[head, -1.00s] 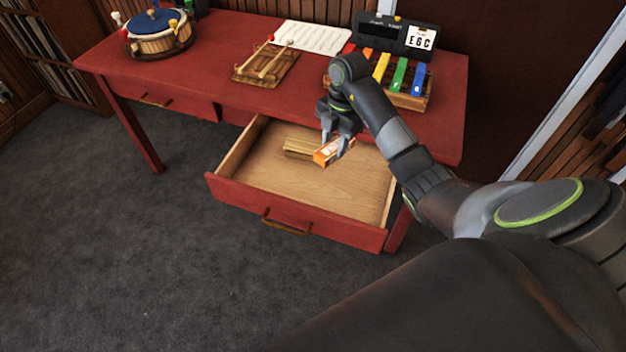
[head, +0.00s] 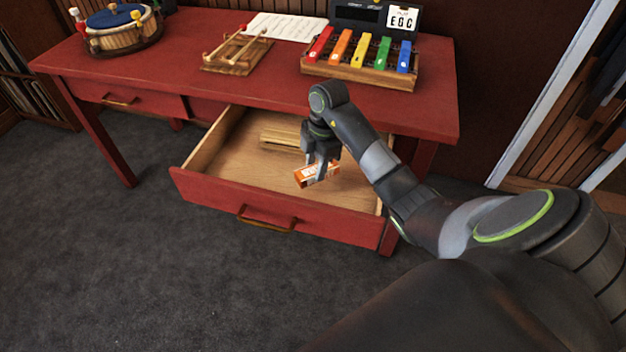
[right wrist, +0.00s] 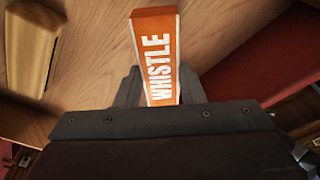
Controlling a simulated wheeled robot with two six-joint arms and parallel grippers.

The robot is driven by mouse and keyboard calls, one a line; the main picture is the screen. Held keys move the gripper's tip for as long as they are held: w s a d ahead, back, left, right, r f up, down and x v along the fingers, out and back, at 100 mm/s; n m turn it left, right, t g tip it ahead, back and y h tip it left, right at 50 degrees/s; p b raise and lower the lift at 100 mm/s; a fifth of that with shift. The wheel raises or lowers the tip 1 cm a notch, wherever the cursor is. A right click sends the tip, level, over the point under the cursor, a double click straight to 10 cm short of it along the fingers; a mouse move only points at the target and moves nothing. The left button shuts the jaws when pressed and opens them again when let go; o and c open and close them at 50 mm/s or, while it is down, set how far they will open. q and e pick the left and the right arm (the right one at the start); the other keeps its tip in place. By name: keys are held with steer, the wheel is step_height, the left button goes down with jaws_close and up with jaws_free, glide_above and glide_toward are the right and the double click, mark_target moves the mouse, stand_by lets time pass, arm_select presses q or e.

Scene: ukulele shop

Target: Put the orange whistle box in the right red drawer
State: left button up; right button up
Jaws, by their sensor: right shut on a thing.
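The orange whistle box (head: 317,173) is held between the fingers of my right gripper (head: 320,170), which is shut on it. In the head view the box is over the open right red drawer (head: 275,217); whether it touches the drawer floor I cannot tell. In the right wrist view the box (right wrist: 158,55) shows its orange face with white WHISTLE lettering, against the pale wooden drawer floor (right wrist: 95,75). The right drawer is pulled far out and has a brass-coloured handle (head: 266,219). My left gripper is not in view.
A wooden block-like item (head: 283,139) lies at the back inside the drawer, also in the right wrist view (right wrist: 33,47). On the red table (head: 190,75) stand a colourful xylophone (head: 360,62), a mallet rack (head: 236,52) and a drum (head: 122,28). The left drawer (head: 120,97) is shut.

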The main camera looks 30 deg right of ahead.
step_height(320, 180, down, 5)
steer(key=shift+r, duration=0.15)
steer(key=shift+f, duration=0.35)
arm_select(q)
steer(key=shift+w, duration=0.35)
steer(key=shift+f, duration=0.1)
arm_select(e)
steer(key=shift+f, duration=0.15)
steer(key=o, duration=1)
steer(key=shift+c, duration=0.2)
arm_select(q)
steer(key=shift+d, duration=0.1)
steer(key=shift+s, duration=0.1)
